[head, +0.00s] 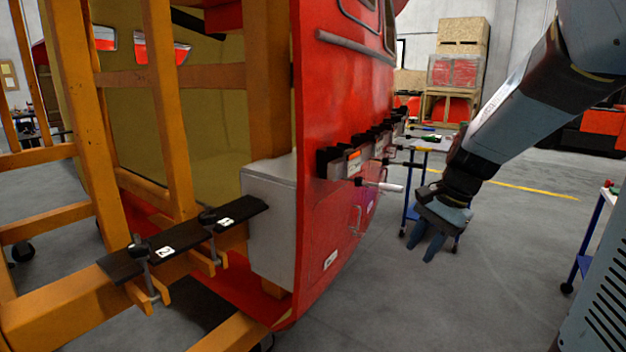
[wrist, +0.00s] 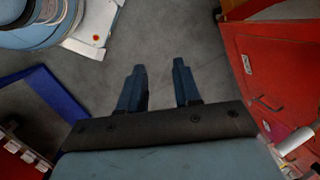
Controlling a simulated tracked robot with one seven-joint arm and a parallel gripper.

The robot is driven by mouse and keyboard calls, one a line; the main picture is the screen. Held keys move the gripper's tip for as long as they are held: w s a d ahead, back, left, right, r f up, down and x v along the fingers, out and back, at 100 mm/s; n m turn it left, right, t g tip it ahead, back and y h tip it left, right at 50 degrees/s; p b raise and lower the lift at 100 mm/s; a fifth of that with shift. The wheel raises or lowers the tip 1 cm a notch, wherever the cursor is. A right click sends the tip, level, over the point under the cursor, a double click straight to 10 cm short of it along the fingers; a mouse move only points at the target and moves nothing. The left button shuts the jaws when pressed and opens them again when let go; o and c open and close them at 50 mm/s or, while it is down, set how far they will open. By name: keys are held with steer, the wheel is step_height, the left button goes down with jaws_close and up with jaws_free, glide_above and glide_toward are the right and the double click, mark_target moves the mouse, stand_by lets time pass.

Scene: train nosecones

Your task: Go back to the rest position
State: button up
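My gripper (head: 427,247) hangs below my arm at the right of the head view, fingers pointing down over the grey floor. It is beside the red nosecone (head: 335,105), apart from it. In the wrist view the two blue-grey fingers (wrist: 159,92) stand apart with only bare floor between them, so the gripper is open and empty. The red nosecone shows at the right edge of the wrist view (wrist: 265,70).
A row of black clamps (head: 355,158) and a white-tipped rod (head: 385,186) stick out from the nosecone near my gripper. An orange frame (head: 172,110) stands left. A blue-legged table (head: 409,190) is behind my gripper.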

steer(key=s+r+n+t+h, duration=0.3)
steer(key=s+r+n+t, duration=0.2)
steer(key=s+r+n, duration=0.4)
steer(key=shift+s+d+n+h, duration=0.45)
steer(key=shift+s+n, duration=0.15)
steer(key=shift+s, duration=1.5)
